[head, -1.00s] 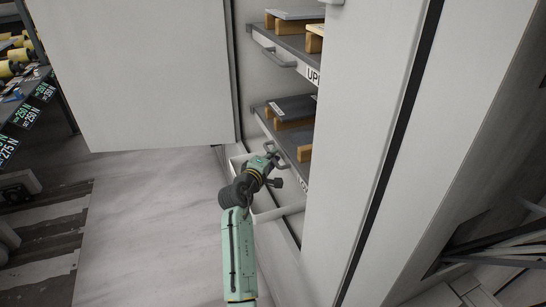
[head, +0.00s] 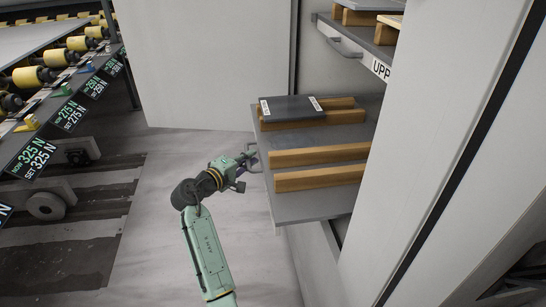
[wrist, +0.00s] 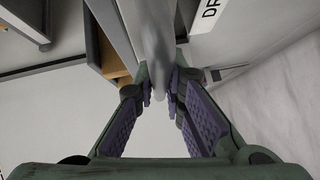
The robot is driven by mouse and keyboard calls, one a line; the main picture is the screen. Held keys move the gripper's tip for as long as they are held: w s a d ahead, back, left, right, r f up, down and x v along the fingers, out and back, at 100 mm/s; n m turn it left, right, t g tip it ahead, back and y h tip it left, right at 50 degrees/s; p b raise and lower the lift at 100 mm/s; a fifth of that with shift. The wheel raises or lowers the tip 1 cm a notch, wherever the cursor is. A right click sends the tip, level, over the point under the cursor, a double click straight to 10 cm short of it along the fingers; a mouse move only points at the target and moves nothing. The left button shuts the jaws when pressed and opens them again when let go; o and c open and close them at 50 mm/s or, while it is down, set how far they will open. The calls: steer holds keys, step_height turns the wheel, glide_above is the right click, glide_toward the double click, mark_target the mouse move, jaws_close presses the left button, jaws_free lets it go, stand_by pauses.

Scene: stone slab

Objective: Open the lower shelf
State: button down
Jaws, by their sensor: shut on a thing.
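The lower shelf (head: 300,207) is a grey sliding tray, pulled well out of the white cabinet. It bears wooden bars (head: 318,156) and a dark slab (head: 290,107) with white labels. Its grey handle (head: 256,160) is on the left front edge. My gripper (head: 248,158) is at this handle, shut on it. In the wrist view the purple finger pads (wrist: 160,92) close around the grey handle bar (wrist: 158,60). The shelf's label is only partly seen in the wrist view.
The upper shelf (head: 345,45) with its own handle stays inside the cabinet above. An open white door panel (head: 205,65) stands behind at the left. A roller conveyor (head: 60,60) with displays is at far left. Pale floor (head: 150,220) is clear between.

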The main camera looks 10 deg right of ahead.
steer(key=a, duration=0.7)
steer(key=shift+a, duration=0.2)
steer(key=shift+s, duration=0.1)
steer(key=c, duration=1.7)
jaws_free()
steer(key=shift+o, duration=0.2)
steer(key=v, duration=1.2)
